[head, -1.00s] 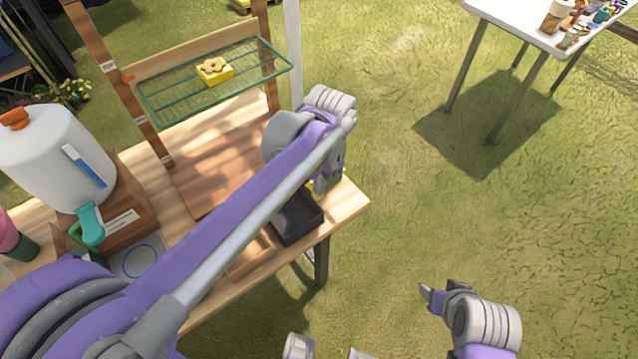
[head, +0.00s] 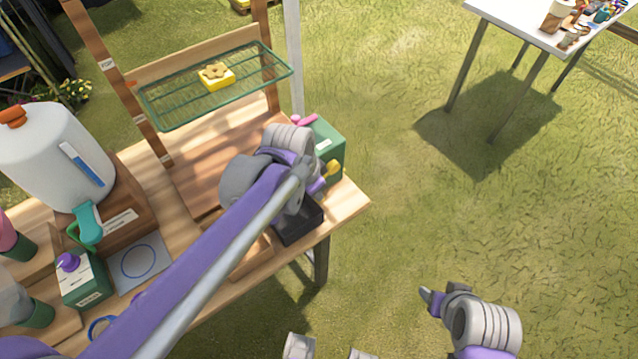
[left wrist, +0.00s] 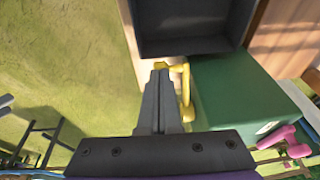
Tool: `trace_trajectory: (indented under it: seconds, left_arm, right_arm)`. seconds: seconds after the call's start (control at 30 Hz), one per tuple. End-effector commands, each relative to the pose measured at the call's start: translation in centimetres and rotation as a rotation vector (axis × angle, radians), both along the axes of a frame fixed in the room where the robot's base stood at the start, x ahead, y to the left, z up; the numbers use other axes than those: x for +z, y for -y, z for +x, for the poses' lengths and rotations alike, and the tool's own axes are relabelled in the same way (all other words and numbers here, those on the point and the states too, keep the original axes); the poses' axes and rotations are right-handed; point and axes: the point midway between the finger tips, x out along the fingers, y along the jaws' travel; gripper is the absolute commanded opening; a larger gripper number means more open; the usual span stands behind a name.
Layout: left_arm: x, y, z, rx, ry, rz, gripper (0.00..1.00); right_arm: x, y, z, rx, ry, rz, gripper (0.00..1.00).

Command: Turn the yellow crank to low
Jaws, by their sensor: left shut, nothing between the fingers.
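The yellow crank (head: 333,168) sits on the side of a green box (head: 327,146) at the right end of the wooden bench. In the left wrist view the crank (left wrist: 185,82) stands out from the green box (left wrist: 235,95). My left gripper (head: 318,187) is shut and empty beside the crank. In the left wrist view its fingertips (left wrist: 160,72) overlap the crank's far left end; I cannot tell whether they touch. No low mark is readable. My right gripper (head: 430,297) hangs over the grass, away from the bench; its jaw opening is unclear.
A black tray (head: 297,224) lies at the bench edge, close to the left gripper. A green wire rack (head: 180,113) holds a yellow block with a flower shape (head: 217,75). Open grass lies right of the bench.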

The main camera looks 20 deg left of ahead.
Motion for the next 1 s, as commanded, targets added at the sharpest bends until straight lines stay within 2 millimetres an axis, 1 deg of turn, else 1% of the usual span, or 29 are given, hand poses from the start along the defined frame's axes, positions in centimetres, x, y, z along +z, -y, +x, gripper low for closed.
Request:
trace_trajectory:
  seconds: [0.03,0.1,0.43,0.7,1.0]
  left_arm:
    - [-0.6,-0.2,-0.2,0.005,0.035,-0.026,0.00]
    - [-1.2,-0.2,-0.2,0.005,0.085,-0.067,0.00]
    - [-3.4,0.0,0.1,0.003,0.296,-0.229,0.00]
    - [-4.2,0.3,0.4,0.001,0.401,-0.313,0.00]
    - [-4.4,0.4,0.6,0.000,0.443,-0.345,0.00]
  right_arm:
    - [-0.4,0.0,-0.1,0.000,-0.001,0.000,0.58]
    - [-0.7,0.0,-0.1,0.000,-0.003,0.000,0.58]
    - [-2.6,0.0,-0.4,0.000,-0.009,0.000,0.58]
    - [-3.7,0.0,-0.5,0.000,-0.012,0.000,0.58]
    - [-4.1,0.0,-0.5,0.000,-0.014,0.000,0.58]
